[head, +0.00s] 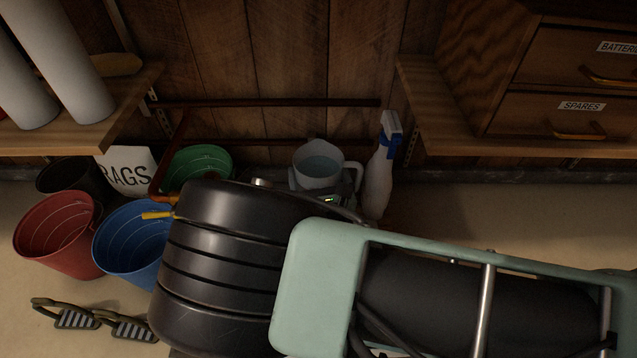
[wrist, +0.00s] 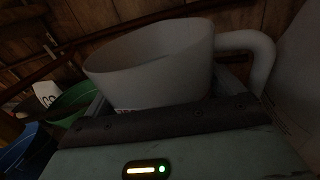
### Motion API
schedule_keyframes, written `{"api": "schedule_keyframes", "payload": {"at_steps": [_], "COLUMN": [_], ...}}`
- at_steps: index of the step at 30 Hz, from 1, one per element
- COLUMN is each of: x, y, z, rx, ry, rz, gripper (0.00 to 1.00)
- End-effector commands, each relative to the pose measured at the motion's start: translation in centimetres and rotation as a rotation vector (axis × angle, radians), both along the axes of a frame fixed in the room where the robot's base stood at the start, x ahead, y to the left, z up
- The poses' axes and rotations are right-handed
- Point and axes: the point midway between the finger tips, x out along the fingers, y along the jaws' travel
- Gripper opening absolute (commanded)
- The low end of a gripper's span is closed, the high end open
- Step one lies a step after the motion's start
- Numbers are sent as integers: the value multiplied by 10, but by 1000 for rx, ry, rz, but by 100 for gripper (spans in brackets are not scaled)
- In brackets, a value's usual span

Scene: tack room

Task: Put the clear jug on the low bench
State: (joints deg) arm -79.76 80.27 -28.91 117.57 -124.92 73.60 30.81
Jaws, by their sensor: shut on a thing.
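The clear jug (head: 318,168) is pale and looks upright, with a bluish inside and its handle to the right. It fills the upper middle of the wrist view (wrist: 150,72), where its rim is open and its base is hidden behind my gripper's edge. My gripper (head: 325,190) is shut on the jug in front of the plank wall. My arm hides much of the gripper and the floor in the head view. I cannot tell which surface is the low bench; wooden boards show at left (head: 115,112) and right (head: 455,128).
A white spray bottle (head: 380,178) with a blue top stands close right of the jug. A green bucket (head: 190,163), a red bucket (head: 60,240) and a blue bucket (head: 128,245) are at left. A reddish rail (head: 270,103) runs behind. Floor at right is clear.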

Motion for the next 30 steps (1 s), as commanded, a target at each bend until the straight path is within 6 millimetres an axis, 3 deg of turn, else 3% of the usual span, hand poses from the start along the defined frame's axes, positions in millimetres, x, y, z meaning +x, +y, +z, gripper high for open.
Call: {"api": "schedule_keyframes", "payload": {"at_steps": [2, 12, 13, 14, 23, 30], "x": [1, 1, 1, 1, 0, -39], "y": [0, 0, 0, 0, 0, -7], "z": [-8, -8, -9, -9, -6, -3], "rx": [2, 1, 1, 1, 1, -4], "ry": [-5, -5, -4, -4, -2, 2], "rz": [1, 0, 0, 0, 0, 3], "gripper": [63, 63, 95, 100, 100, 100]}}
